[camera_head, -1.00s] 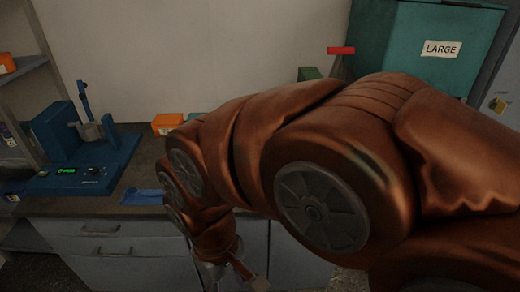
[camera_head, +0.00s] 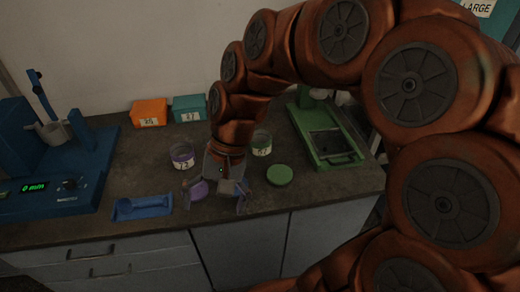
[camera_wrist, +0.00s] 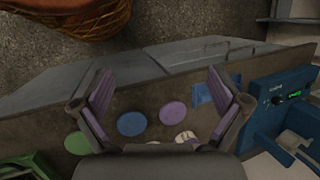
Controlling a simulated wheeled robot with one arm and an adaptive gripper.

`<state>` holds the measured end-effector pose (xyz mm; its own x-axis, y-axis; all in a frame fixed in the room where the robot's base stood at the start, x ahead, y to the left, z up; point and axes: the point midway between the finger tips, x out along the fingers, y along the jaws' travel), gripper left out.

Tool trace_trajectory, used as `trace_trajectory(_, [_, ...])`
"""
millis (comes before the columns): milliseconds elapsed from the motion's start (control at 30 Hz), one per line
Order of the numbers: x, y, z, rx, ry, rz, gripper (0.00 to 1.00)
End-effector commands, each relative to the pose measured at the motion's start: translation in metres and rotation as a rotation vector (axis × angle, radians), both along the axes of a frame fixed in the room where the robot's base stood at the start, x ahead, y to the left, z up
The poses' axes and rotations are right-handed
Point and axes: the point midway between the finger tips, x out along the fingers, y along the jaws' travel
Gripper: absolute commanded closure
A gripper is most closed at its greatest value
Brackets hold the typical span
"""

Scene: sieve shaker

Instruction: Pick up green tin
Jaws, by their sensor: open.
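A teal-green box-shaped tin (camera_head: 188,108) with a white label stands at the back of the counter against the wall, right of an orange one. I do not make it out in the wrist view. My gripper (camera_head: 214,196) hangs over the front of the counter, well in front of that tin, pointing down. In the wrist view my gripper (camera_wrist: 160,88) has its two purple-padded fingers wide apart with nothing held between them. A round green lid (camera_head: 280,175) lies flat to the right of the gripper. It also shows in the wrist view (camera_wrist: 77,143).
An orange tin (camera_head: 149,112) stands beside the green one. A purple-labelled jar (camera_head: 182,156) and a green-labelled jar (camera_head: 261,143) stand mid-counter. A blue machine (camera_head: 50,170), a blue tray (camera_head: 143,206) and a green device (camera_head: 325,135) flank them. A purple lid (camera_head: 199,190) lies near the gripper.

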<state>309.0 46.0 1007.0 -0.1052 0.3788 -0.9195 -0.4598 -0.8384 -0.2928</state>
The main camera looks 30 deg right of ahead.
Motion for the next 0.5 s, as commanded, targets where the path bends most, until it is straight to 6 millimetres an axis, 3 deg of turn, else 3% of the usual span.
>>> trace_trajectory(133, [0.053,-0.006,-0.009,0.141,0.044,-0.217,0.0])
trace_trajectory(267, [0.097,-0.025,-0.014,0.264,0.09,-0.417,0.0])
trace_trajectory(367, [0.13,-0.048,-0.021,0.362,0.136,-0.577,0.0])
trace_trajectory(500, [0.172,-0.095,-0.034,0.501,0.2,-0.81,0.0])
